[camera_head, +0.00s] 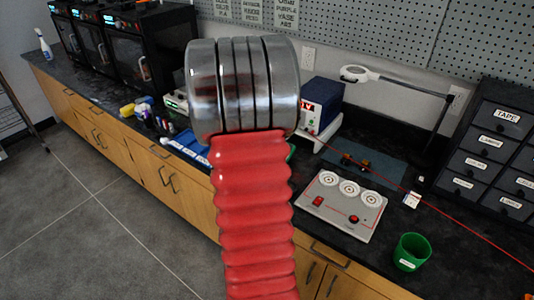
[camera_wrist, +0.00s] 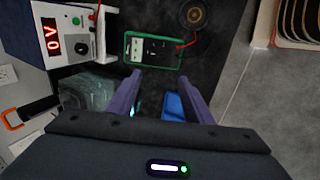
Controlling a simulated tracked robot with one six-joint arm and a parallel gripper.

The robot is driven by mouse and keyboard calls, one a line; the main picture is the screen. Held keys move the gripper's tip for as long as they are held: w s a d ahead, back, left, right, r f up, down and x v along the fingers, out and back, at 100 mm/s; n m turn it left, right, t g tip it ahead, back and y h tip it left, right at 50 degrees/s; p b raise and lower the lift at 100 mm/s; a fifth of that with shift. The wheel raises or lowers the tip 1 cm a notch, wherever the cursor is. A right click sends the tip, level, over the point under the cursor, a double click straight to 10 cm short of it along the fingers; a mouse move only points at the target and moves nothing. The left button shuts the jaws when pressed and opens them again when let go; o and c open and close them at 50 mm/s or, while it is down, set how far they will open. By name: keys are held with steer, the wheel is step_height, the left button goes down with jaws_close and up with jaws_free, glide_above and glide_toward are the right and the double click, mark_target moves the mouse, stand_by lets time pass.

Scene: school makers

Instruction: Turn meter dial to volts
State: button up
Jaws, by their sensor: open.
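The meter (camera_wrist: 153,51) lies face up in the wrist view, a rectangular case with a green rim and a dark face. A pale patch is at the left of its face, and red leads run from its right end. I cannot make out the dial's setting. My gripper (camera_wrist: 159,77) shows as two purple fingers, apart and empty. In the picture the fingertips are just below the meter's lower edge, with no visible contact. In the head view my red arm hides the gripper and nearly all of the meter; only a sliver of green shows beside the arm.
A power supply (camera_wrist: 62,32) reading 0 V stands left of the meter; it also shows in the head view (camera_head: 320,103). A grey panel with white dials (camera_head: 346,203), a green cup (camera_head: 411,251), a magnifier lamp (camera_head: 361,74) and drawers (camera_head: 497,145) occupy the counter's right side.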

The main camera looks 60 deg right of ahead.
steer(key=shift+s+d+f, duration=0.25)
steer(key=shift+s+d, duration=0.1)
steer(key=shift+d, duration=0.15)
steer(key=shift+f, duration=0.1)
steer(key=x, duration=1.3)
steer(key=shift+d+f, duration=0.15)
steer(key=shift+f, duration=0.1)
steer(key=shift+c, duration=0.5)
steer(key=c, duration=0.9)
steer(key=shift+s+d, duration=0.1)
